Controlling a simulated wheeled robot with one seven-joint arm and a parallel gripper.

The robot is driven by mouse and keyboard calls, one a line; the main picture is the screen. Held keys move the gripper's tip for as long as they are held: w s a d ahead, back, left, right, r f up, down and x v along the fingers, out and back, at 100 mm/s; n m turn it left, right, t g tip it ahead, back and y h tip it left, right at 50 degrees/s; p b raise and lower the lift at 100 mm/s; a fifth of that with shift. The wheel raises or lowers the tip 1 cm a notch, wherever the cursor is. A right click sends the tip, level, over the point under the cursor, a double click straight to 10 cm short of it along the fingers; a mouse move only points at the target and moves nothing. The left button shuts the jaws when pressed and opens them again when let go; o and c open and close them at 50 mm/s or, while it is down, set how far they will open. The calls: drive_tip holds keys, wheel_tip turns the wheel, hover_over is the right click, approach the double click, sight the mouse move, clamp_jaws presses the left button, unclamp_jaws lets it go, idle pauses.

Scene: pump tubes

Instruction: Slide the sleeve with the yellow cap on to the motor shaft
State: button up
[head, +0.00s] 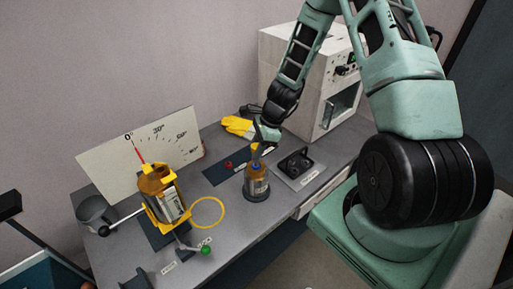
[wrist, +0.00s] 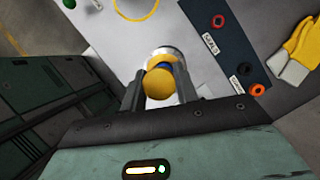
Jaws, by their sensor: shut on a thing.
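My gripper (head: 262,146) points down over an amber cylinder (head: 257,184) with a pale label, which stands upright on a round dark base on the bench. In the wrist view my gripper (wrist: 160,88) is shut, with a rounded yellow cap (wrist: 159,84) between its two fingers. A blue part (wrist: 160,66) shows just beyond the cap, with an amber and clear rim behind it. Blue also shows at the top of the cylinder in the head view. The sleeve under the cap and the motor shaft are mostly hidden, so I cannot tell how they meet.
A second amber bottle (head: 158,183) sits tilted in a yellow holder before the angle board (head: 140,150). A yellow ring (head: 207,212), green knob (head: 206,251) and grey cup (head: 95,211) are near. Yellow gloves (head: 238,126), a black fixture (head: 295,163) and a pale box (head: 312,85) stand behind and right.

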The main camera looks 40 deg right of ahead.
drive_tip(key=shift+f+b, duration=0.6)
drive_tip(key=shift+f, duration=0.15)
drive_tip(key=o, duration=1.1)
drive_tip(key=b+v, duration=0.2)
drive_tip(key=v, duration=1.5)
drive_tip(key=shift+r, duration=0.25)
drive_tip(key=s+a+r+n+g+h+b, duration=0.1)
drive_tip(key=s+a+n, duration=0.2)
drive_tip(key=a+n, duration=0.55)
drive_tip(key=s+a+n+g+b, duration=0.15)
drive_tip(key=a+n, duration=0.35)
drive_tip(key=a, duration=0.6)
drive_tip(key=s+a+n+h+b, duration=0.1)
drive_tip(key=s+a+n, duration=0.2)
drive_tip(key=s+n, duration=0.2)
drive_tip(key=s+a+n+b, duration=0.1)
drive_tip(key=s+a+n, duration=0.3)
drive_tip(key=s+n, duration=0.2)
drive_tip(key=s+a+n+h+b, duration=0.1)
drive_tip(key=s+a+n, duration=0.3)
drive_tip(key=s+n, duration=0.2)
drive_tip(key=shift+a+f+t+h, duration=0.1)
drive_tip(key=shift+f+t+h, duration=0.2)
drive_tip(key=shift+f+t, duration=0.05)
